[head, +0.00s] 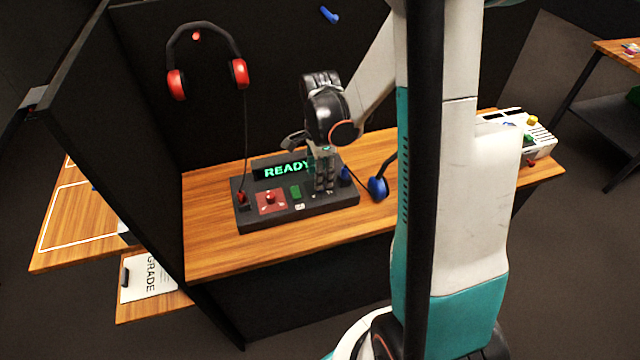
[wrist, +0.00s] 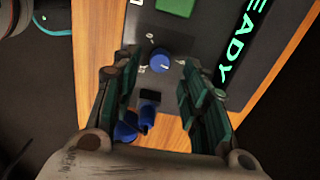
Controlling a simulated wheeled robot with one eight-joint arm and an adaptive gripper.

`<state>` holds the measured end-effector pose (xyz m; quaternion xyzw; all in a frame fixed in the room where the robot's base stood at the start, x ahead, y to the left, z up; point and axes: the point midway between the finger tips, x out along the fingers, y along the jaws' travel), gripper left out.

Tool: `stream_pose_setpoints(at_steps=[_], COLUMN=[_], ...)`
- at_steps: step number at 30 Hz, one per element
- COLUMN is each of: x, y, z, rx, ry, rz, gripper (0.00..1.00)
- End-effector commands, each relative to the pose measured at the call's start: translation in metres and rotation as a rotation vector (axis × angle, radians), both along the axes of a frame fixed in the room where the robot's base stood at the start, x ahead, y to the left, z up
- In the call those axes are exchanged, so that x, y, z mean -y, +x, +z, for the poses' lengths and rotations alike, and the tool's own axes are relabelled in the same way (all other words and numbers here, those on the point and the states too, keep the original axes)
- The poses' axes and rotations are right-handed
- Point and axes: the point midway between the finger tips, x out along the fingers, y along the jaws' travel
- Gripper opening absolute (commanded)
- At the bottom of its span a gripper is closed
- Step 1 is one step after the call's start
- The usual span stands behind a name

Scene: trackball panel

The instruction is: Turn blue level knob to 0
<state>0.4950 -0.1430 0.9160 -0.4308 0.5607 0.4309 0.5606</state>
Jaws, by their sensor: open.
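The blue level knob (wrist: 159,61) is a small round knob on the dark panel (wrist: 205,22). It shows in the wrist view just ahead of my fingertips, roughly centred between them. My gripper (wrist: 161,72) is open, with one dark green-padded finger on each side; contact with the knob cannot be seen. Small white marks surround the knob, but its setting is too small to read. In the head view my gripper (head: 324,188) points down over the right part of the panel (head: 248,215) and hides the knob.
The panel has a green READY display (head: 284,170), a red joystick plate (head: 272,203) and a green button (head: 296,192). A blue plug (head: 344,173) stands at its right end, close to my fingers. A blue headset (head: 377,187) lies beside it. Red headphones (head: 239,72) hang behind.

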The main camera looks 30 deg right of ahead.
Motion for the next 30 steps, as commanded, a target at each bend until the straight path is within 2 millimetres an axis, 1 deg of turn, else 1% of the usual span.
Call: stream_pose_setpoints(at_steps=[1, 6, 10, 18, 19, 20, 21, 24, 30], x=[0.000, 0.000, 0.000, 0.000, 0.000, 0.000, 0.000, 0.000, 0.000], y=[0.000, 0.000, 0.000, 0.000, 0.000, 0.000, 0.000, 0.000, 0.000], z=[-0.011, -0.028, -0.033, -0.033, -0.033, -0.033, -0.033, -0.033, -0.033], rx=[0.000, 0.000, 0.000, 0.000, 0.000, 0.000, 0.000, 0.000, 0.000], ry=[0.000, 0.000, 0.000, 0.000, 0.000, 0.000, 0.000, 0.000, 0.000], rz=[0.000, 0.000, 0.000, 0.000, 0.000, 0.000, 0.000, 0.000, 0.003], gripper=[0.41, 0.41, 0.41, 0.41, 0.36, 0.30, 0.21, 0.00, 0.00])
